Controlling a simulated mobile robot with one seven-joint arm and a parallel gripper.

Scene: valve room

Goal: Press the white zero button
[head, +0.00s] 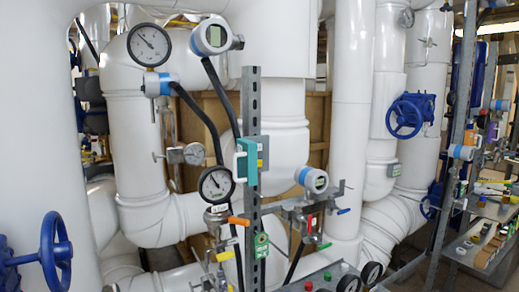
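A grey panel (318,283) shows at the bottom edge, right of centre. It bears a red button (308,286) and a green button (327,276). A small pale spot (345,267) lies in line with them at the panel's far right; it may be the white button, but it is too small to tell. No zero marking can be read. The panel's lower part is cut off by the picture's edge. My gripper is not in view.
A steel upright (251,160) carries a teal box (247,160) and a green tag (261,245). A blue handwheel (56,253) is at left; shelves (485,235) are at right.

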